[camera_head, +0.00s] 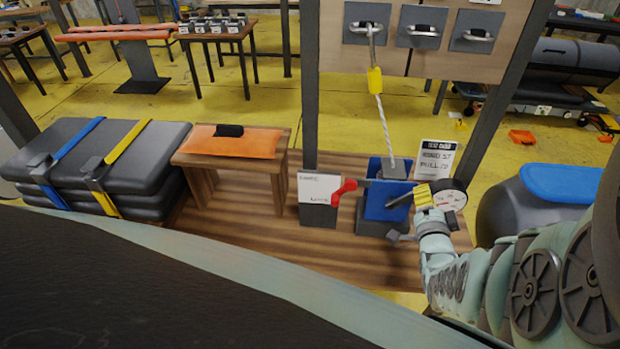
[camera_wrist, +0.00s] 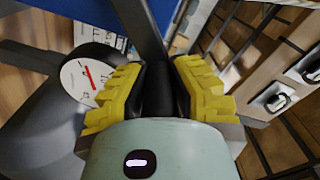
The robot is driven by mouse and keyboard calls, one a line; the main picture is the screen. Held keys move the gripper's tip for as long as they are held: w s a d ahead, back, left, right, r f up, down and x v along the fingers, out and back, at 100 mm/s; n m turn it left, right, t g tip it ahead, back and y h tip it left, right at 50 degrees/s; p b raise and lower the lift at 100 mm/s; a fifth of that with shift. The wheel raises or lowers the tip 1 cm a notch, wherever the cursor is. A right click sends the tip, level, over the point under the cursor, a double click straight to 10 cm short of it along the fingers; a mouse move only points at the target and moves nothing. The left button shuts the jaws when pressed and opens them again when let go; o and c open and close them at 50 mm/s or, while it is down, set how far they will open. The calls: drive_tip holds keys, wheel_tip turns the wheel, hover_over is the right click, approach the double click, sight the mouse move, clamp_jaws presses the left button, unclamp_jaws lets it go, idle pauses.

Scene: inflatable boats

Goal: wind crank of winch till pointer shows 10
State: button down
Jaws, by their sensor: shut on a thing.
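The blue winch (camera_head: 376,206) stands on the wooden platform, with a white rope (camera_head: 387,125) running up from it. My gripper (camera_head: 424,196) is at the winch's right side. In the wrist view, its yellow ribbed fingers (camera_wrist: 158,88) are shut on the black crank grip (camera_wrist: 157,80), with a dark crank arm (camera_wrist: 138,28) beyond. The round white gauge (camera_head: 452,200) is just right of my gripper. It also shows in the wrist view (camera_wrist: 76,88), partly covered by a finger. Its red pointer slants across the dial; I cannot read the value.
A red lever (camera_head: 345,189) sticks out left of the winch, near a small white sign (camera_head: 318,188). A printed sign (camera_head: 437,156) stands behind the gauge. Strapped grey boats (camera_head: 130,187) and an orange bundle (camera_head: 235,143) lie left. A grey tube with a blue top (camera_head: 570,182) is right.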

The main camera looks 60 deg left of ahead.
drive_tip(key=c, duration=1.1)
unclamp_jaws()
drive_tip(key=shift+w+r, duration=0.15)
drive_tip(key=shift+w, duration=0.1)
drive_tip(key=o, duration=0.4)
drive_tip(key=shift+s, duration=0.1)
drive_tip(key=shift+c, duration=0.2)
drive_tip(key=shift+s+d, duration=0.1)
drive_tip(key=shift+s+d+f, duration=0.2)
drive_tip(key=shift+s+d, duration=0.25)
drive_tip(key=shift+d, duration=0.1)
drive_tip(key=shift+v, duration=2.95)
drive_tip(key=shift+r, duration=0.15)
